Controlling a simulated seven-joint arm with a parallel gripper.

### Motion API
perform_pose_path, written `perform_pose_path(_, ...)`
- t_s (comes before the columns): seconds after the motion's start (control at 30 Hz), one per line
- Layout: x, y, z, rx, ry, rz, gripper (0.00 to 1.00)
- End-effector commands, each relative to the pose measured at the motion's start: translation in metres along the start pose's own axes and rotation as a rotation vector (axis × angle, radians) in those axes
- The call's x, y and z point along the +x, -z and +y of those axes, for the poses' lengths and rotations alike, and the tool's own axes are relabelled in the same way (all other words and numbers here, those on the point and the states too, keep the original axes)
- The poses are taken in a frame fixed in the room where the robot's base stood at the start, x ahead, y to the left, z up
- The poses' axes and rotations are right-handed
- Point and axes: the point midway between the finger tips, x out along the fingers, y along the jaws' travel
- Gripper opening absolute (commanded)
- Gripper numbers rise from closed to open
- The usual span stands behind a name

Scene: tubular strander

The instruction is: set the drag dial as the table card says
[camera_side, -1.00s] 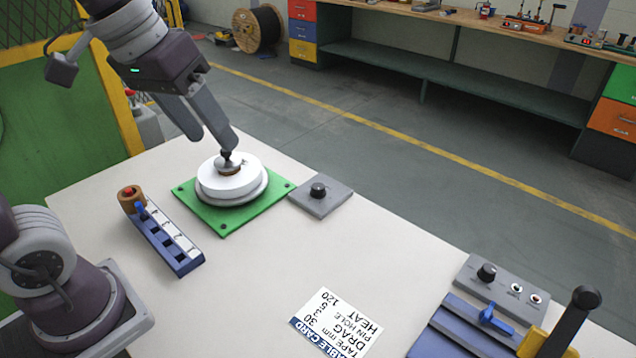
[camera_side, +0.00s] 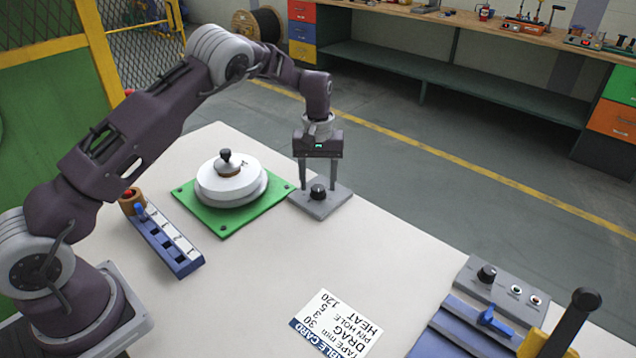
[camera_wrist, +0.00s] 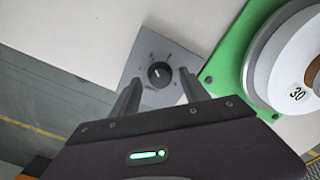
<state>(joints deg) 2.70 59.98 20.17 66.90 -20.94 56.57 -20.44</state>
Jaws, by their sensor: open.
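The drag dial is a black knob (camera_side: 318,192) on a small grey plate (camera_side: 333,207), right of the green base. My gripper (camera_side: 318,186) points straight down over it, open, one finger on each side of the knob. In the wrist view the knob (camera_wrist: 159,73) shows ahead of the fingertips, with a pale pointer mark and small scale marks too blurred to read. I cannot tell whether the fingers touch it. The table card (camera_side: 336,324) lies at the table's front; it reads tape mm 30, drag 3 or 5, pin hole 3 or 5, heat 120, the row pairing being unclear.
A white round spool (camera_side: 231,186) with a knob on top sits on a green plate (camera_side: 216,220), left of the dial. A blue pin block (camera_side: 170,246) stands farther left. A grey control panel (camera_side: 508,290) with another black knob is at right. The table middle is clear.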

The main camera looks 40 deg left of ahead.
Motion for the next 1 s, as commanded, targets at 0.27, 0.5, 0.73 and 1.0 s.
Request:
perform_pose_path(0.27, 0.01, 0.0, -0.0001, 0.0, -0.001, 0.0, 0.53)
perform_pose_path(0.5, 0.0096, 0.0, -0.0001, 0.001, -0.001, 0.0, 0.2)
perform_pose_path(0.73, 0.0094, 0.0, -0.0002, 0.002, -0.001, 0.0, 0.0)
perform_pose_path(1.0, 0.009, -0.0001, 0.0001, 0.073, -0.002, 0.0, 0.0)
